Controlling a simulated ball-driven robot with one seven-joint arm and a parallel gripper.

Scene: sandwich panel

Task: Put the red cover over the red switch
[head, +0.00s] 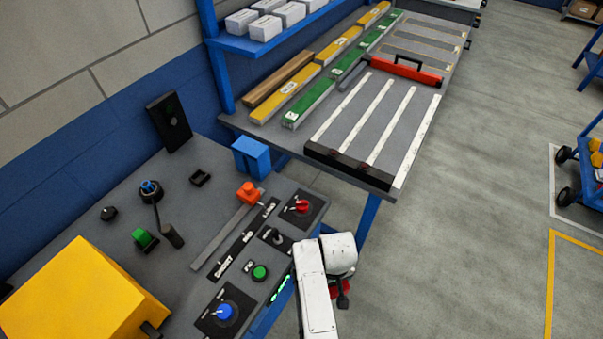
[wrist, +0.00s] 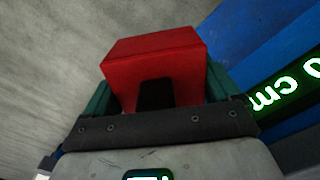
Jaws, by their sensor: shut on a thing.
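The red switch (head: 301,206) is a red knob on a dark square plate at the far right corner of the grey panel. The red cover (wrist: 155,60) is a box shape held between the green fingers of my gripper (wrist: 157,88) in the wrist view. My gripper is shut on it. In the head view, only a bit of red (head: 347,287) shows beside my white arm, past the panel's front right edge. There the cover is apart from the switch, nearer the camera. My arm hides most of the cover and the fingers in the head view.
The panel (head: 185,262) also bears a blue knob (head: 225,311), a green button (head: 260,272), a black switch (head: 278,236), an orange block (head: 249,192) and a yellow box (head: 80,295). A long workbench (head: 420,150) stands behind. Open floor (head: 470,220) lies to the right.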

